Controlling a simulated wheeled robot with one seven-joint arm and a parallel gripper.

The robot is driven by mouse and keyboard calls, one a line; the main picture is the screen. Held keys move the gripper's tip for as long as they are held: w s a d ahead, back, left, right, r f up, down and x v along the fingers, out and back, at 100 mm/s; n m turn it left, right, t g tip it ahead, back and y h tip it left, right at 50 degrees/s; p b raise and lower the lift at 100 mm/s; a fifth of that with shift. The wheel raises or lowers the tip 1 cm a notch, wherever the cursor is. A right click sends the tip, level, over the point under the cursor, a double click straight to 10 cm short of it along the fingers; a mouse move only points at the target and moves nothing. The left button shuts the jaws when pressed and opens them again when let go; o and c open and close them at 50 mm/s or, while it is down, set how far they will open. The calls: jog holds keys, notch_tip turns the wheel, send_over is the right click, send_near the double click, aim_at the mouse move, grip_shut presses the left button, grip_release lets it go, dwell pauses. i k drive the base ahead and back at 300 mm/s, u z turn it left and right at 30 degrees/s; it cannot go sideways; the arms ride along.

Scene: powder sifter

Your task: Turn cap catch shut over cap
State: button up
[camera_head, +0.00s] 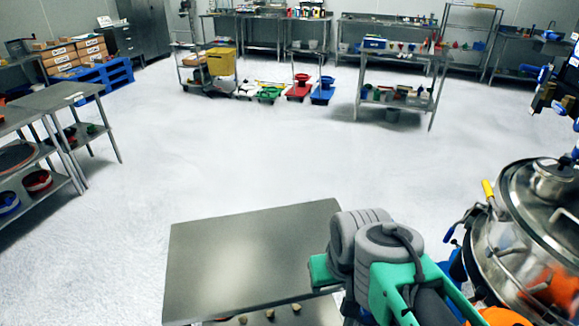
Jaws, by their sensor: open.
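The powder sifter (515,225) is a round shiny steel vessel at the right edge, cut off by the frame. A small round steel cap (556,181) sits on top of its lid. A lever with a yellow grip (488,191) stands up at the left rim, and a blue-handled lever (454,233) is below it. I cannot tell which part is the cap catch, or whether it lies over the cap. My arm, grey and green, is at the bottom right, left of the sifter. My gripper's fingers do not show.
A bare steel table (250,250) stands left of my arm, with small brown pieces below its front edge. A dark device with blue and tan parts (548,92) is at the upper right. Shelves and benches line the back; the middle floor (250,150) is clear.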

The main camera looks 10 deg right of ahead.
aim_at(480, 292)
jog(key=z, duration=2.1)
